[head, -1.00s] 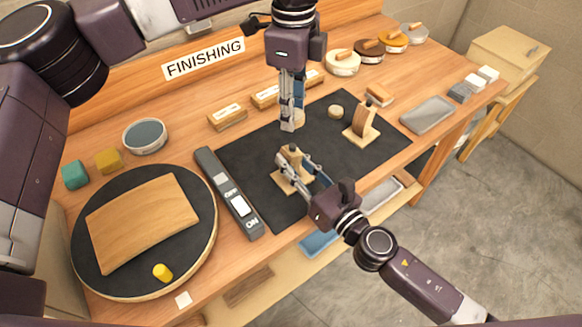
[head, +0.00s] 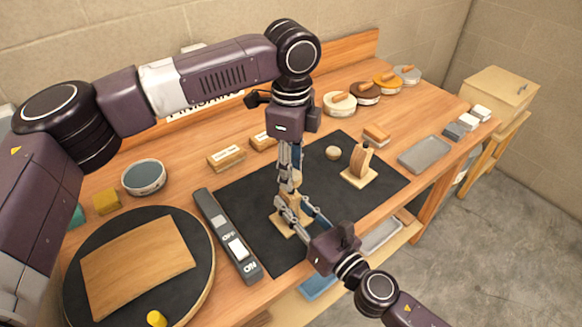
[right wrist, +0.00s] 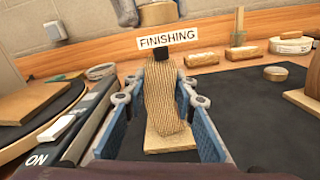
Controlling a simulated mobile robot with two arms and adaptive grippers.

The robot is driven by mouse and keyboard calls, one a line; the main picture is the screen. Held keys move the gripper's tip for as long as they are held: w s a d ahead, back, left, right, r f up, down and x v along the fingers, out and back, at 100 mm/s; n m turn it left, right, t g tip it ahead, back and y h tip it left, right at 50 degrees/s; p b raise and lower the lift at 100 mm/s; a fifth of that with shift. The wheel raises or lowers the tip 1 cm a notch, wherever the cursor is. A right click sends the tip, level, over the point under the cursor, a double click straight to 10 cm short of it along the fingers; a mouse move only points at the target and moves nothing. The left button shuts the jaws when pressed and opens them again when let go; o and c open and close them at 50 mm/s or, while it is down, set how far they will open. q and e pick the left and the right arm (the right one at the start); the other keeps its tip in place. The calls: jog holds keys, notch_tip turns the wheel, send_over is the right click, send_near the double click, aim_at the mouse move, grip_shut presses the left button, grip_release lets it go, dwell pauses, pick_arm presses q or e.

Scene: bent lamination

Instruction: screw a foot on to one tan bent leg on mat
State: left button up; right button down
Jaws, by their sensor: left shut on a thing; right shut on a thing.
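A tan bent leg (right wrist: 168,110) stands upright on a light base (right wrist: 160,141) on the black mat (head: 245,195). It also shows, partly covered, in the head view (head: 292,201). My right gripper (head: 291,207) is shut on this leg, one finger each side. A dark stud (right wrist: 162,51) tops it. My left gripper (head: 288,184) points down and is shut on a round tan foot (right wrist: 157,14), held above the stud with a gap between them in the right wrist view. A second bent leg (head: 361,161) and a loose foot (head: 333,153) are on the mat to the right.
A switch bar (head: 229,236) and a round turntable (head: 203,283) with a curved wooden panel (head: 139,258) lie to the left. Blocks (head: 226,158), several round tins (head: 340,103) and a grey tray (head: 425,154) surround the mat. The mat's right part is mostly clear.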

aim_at(291, 205)
pick_arm(q)
jog(key=shift+f, duration=0.9)
jog(key=shift+f, duration=0.55)
jog(key=shift+d, duration=0.1)
jog(key=m, duration=0.5)
jog(key=shift+m, duration=0.4)
jog(key=m, duration=1.7)
jog(key=shift+w, duration=0.1)
